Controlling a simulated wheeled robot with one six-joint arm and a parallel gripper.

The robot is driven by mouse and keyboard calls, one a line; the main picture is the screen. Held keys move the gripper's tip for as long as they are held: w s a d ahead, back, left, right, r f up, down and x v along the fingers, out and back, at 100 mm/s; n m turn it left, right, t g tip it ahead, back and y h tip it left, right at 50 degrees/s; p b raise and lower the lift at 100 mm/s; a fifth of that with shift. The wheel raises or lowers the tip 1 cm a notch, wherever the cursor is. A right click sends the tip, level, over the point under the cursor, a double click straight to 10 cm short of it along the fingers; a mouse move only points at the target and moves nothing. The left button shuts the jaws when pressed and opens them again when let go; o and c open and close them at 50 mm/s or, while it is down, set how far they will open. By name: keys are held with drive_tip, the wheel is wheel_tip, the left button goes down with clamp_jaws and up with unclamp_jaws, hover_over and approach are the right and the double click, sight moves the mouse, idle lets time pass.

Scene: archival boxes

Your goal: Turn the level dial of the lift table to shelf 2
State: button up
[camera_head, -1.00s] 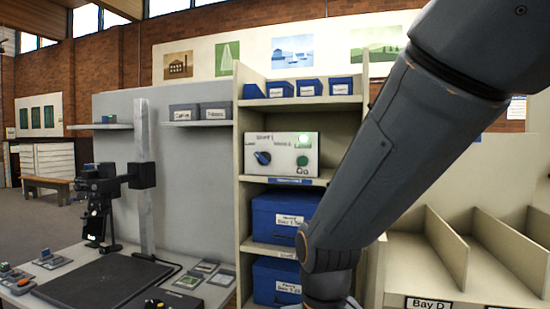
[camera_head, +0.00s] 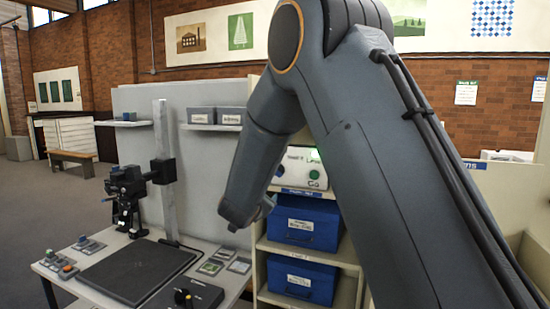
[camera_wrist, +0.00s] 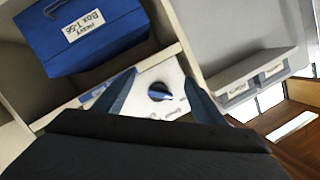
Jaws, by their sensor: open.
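The level dial (camera_wrist: 160,92), a blue knob with a black base, is on a white control panel (camera_wrist: 172,78) in the wrist view. Its blue bar points right in that view, but its setting cannot be read. My gripper (camera_wrist: 159,84) is open and empty, with one finger on each side of the dial in the picture. I cannot tell how far the fingertips are from the panel. In the head view the panel (camera_head: 288,168) shows partly behind my arm, with a lit green light and a green button at its right.
Blue labelled boxes (camera_head: 306,222) fill the shelves below the panel; one box (camera_wrist: 85,35) shows in the wrist view. Grey bins (camera_head: 215,115) sit on a side shelf. A desk (camera_head: 85,285) with a camera stand (camera_head: 162,180) is at the left.

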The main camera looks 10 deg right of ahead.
drive_tip(key=w+d+r+m+h+p, duration=0.3)
drive_tip(key=w+d+r+h+p, duration=0.1)
drive_tip(key=w+d, duration=0.1)
drive_tip(key=shift+w+d+p, duration=0.2)
drive_tip(key=shift+w+p, duration=0.2)
drive_tip(key=shift+w, duration=0.15)
drive_tip(key=c, duration=1.1)
drive_tip(key=shift+o, duration=0.2)
